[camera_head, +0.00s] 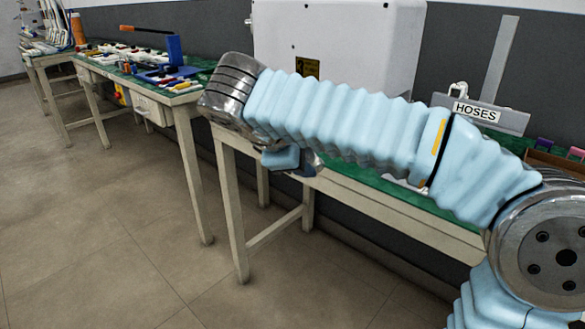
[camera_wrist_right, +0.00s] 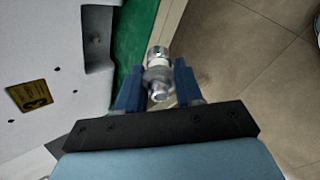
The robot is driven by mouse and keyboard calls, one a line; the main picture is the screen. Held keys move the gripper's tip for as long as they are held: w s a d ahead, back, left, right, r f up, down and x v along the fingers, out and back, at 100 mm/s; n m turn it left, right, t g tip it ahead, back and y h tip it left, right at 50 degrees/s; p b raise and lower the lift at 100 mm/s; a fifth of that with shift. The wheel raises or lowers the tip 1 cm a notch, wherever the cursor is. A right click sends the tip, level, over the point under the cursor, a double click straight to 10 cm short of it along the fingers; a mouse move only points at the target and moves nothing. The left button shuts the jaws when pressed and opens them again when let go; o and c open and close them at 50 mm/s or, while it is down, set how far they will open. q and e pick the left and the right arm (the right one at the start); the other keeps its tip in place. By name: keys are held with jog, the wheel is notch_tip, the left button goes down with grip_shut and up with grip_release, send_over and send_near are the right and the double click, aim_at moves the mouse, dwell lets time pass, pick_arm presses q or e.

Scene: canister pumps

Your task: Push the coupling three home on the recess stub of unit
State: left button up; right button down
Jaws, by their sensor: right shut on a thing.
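The unit is a large pale grey housing (camera_head: 340,45) with a yellow label on the green-topped bench. In the right wrist view the housing (camera_wrist_right: 45,50) fills the left side, with a narrow recess (camera_wrist_right: 97,35) in its wall; a dark small shape inside may be the stub. My right gripper (camera_wrist_right: 158,70) has its blue fingers shut on a metal coupling (camera_wrist_right: 159,90). The coupling is to the right of the housing, apart from it, over the bench edge. In the head view my right arm hides most of that gripper and the coupling. My left gripper is not in view.
A grey holder marked HOSES (camera_head: 475,112) stands right of the housing. A second bench (camera_head: 150,93) at the left carries tools and a blue stand (camera_head: 174,52). The floor (camera_head: 110,220) in front is clear.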

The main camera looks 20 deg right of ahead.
aim_at(308, 158)
pick_arm(q)
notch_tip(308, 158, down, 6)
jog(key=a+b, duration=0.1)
jog(key=b, duration=0.4)
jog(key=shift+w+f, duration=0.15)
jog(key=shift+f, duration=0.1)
pick_arm(e)
jog(key=w+d+f+n+t+h, duration=0.1)
jog(key=w+d+f+t+h, duration=0.1)
jog(key=w+h, duration=0.5)
jog(key=shift+w+d+f+t+h, duration=0.15)
jog(key=shift+w+d+t+h, duration=0.25)
jog(key=shift+d+t, duration=0.55)
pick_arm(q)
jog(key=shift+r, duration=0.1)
pick_arm(e)
jog(key=shift+a, duration=0.15)
pick_arm(q)
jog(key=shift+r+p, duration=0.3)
jog(key=shift+p, duration=0.1)
pick_arm(e)
jog(key=shift+s+x, duration=0.15)
jog(key=shift+x, duration=1.45)
jog(key=shift+s+x, duration=0.1)
jog(key=shift+x, duration=1.55)
